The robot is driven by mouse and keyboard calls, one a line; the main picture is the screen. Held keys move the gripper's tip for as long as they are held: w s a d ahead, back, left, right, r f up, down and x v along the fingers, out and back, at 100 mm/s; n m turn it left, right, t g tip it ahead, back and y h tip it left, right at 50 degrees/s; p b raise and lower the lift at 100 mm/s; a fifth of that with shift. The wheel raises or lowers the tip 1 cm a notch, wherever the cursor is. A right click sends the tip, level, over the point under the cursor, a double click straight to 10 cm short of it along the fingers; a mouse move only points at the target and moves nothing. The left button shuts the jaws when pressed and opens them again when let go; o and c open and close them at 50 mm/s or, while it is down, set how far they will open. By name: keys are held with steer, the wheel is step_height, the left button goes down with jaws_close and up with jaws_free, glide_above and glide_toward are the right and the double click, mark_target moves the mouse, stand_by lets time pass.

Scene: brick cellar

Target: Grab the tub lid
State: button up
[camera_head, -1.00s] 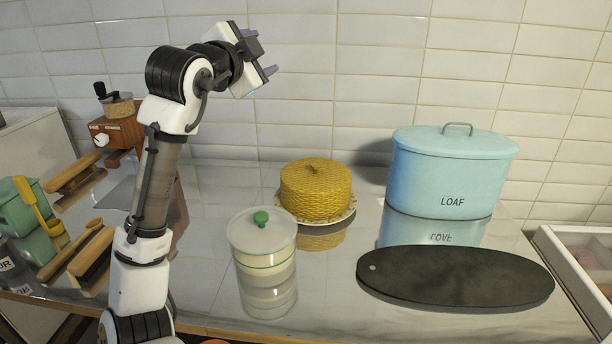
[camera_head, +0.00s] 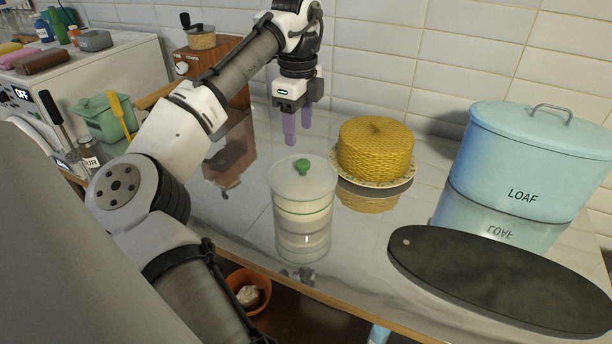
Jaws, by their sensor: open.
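The tub lid (camera_head: 285,178) is a pale, round, translucent disc with a green knob (camera_head: 302,166). It sits on a pale tub (camera_head: 302,213) with green bands, standing on the glossy worktop. My gripper (camera_head: 298,132) is open and empty, with its purple fingers pointing down. In the picture the fingertips are just above the knob and slightly left of it. They look apart from the knob, and the depth gap between them is hard to judge.
A yellow woven dome (camera_head: 375,146) on a patterned plate stands to the right, close to the tub. A blue LOAF tin (camera_head: 525,165) and a dark oval board (camera_head: 500,280) are further right. A wooden grinder (camera_head: 210,68) stands behind my arm. The worktop's front edge is near the tub.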

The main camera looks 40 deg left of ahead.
mark_target(303, 162)
step_height(303, 162, down, 3)
steer(key=shift+d+f, duration=0.1)
steer(key=shift+w+d+f+p, duration=0.15)
steer(key=shift+f+p, duration=0.4)
steer(key=shift+f, duration=0.8)
steer(key=shift+w+a+f+p, duration=0.15)
steer(key=shift+f+p, duration=0.35)
steer(key=shift+f, duration=0.8)
steer(key=shift+d, duration=0.1)
jaws_close()
